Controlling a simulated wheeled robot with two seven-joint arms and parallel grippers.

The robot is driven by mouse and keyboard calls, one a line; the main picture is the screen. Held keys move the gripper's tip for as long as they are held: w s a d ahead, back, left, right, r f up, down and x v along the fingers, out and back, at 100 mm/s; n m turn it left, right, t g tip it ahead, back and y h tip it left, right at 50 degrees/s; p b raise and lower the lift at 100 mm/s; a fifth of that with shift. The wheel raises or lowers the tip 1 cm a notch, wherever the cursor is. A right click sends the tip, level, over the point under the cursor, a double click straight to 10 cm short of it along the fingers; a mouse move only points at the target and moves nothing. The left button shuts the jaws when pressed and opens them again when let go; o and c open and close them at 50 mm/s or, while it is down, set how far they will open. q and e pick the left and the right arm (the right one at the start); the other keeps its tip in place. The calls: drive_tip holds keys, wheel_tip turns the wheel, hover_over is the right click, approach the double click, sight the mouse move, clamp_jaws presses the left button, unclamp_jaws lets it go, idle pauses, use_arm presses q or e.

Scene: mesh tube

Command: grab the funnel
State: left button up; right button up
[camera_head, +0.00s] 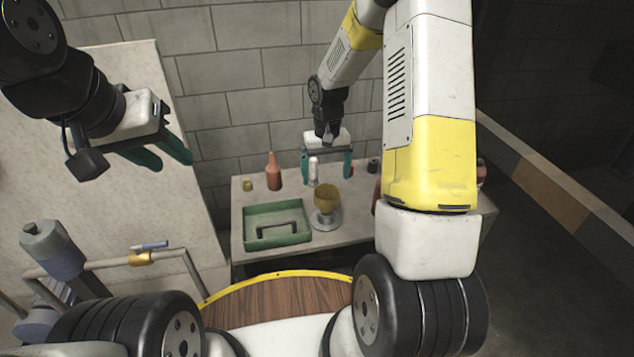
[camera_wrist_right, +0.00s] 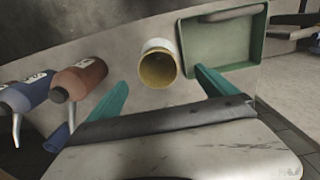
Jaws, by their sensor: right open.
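The funnel appears to be the yellow cup-shaped piece (camera_head: 327,199) standing upright over a round grey base on the table. In the right wrist view a round yellow opening with a pale rim (camera_wrist_right: 158,69) shows between and beyond the fingertips, likely the same piece. My right gripper (camera_head: 327,172) is open, its teal fingers spread, above and behind the yellow piece in the head view. Nothing is between its fingers in the wrist view (camera_wrist_right: 160,80). My left gripper (camera_head: 165,158) hangs at the upper left, far from the table, its fingers apart and empty.
A green tray (camera_head: 262,240) with a dark handle lies left of the funnel. A reddish bottle (camera_head: 274,174) stands behind it, with a small yellowish piece (camera_head: 247,184). In the wrist view, brown (camera_wrist_right: 82,78) and blue (camera_wrist_right: 27,92) bottles are at left. A brick wall backs the table.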

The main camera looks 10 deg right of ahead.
sight(327, 191)
drive_tip(key=f, duration=0.8)
drive_tip(key=shift+w+d+f, duration=0.1)
drive_tip(key=shift+w+d, duration=0.1)
drive_tip(key=shift+w, duration=0.05)
drive_tip(key=c, duration=1.5)
